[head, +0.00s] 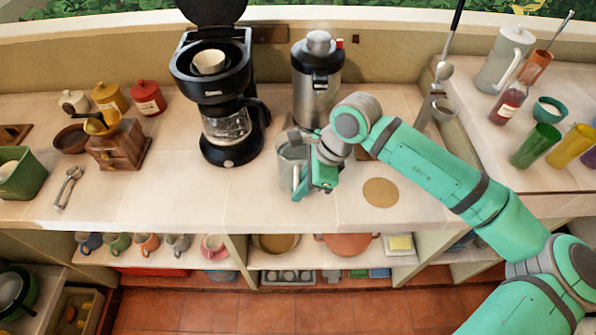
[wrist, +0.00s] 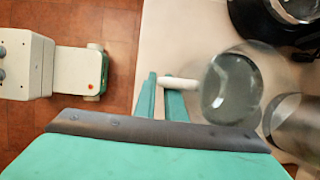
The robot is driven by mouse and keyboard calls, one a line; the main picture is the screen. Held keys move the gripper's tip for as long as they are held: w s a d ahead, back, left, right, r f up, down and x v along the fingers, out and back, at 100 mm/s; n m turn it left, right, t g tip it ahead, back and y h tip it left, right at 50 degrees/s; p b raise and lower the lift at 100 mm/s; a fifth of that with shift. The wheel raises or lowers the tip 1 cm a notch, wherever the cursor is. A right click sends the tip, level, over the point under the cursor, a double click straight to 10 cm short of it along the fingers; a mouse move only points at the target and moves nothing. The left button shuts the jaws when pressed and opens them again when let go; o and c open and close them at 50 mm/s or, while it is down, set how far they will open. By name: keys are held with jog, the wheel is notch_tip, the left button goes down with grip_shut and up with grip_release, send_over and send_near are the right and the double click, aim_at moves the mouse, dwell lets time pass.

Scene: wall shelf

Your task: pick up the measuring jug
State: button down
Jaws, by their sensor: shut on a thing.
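The measuring jug (head: 290,158) is a clear, greyish vessel above the front part of the tiled counter, left of my gripper (head: 304,185). In the wrist view the jug (wrist: 233,88) is seen from above, with its pale handle (wrist: 182,83) pointing left. My gripper (wrist: 161,92) is shut on that handle, one green finger on each side. The jug looks upright. I cannot tell whether its base touches the counter. Part of its right side is hidden by my gripper in the head view.
A black coffee maker (head: 214,90) stands left of the jug, and a steel grinder (head: 317,80) stands close behind it. A round cork mat (head: 380,192) lies to the right. The counter's front edge is near, with open shelves (head: 150,250) below.

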jog(key=shift+r, duration=0.3)
jog(key=s+a+r, duration=0.3)
jog(key=s+r, duration=0.9)
jog(key=s, duration=0.1)
jog(key=shift+a+r, duration=0.15)
jog(key=shift+a, duration=0.15)
dwell(0.9)
jog(key=shift+s, duration=0.2)
dwell(2.1)
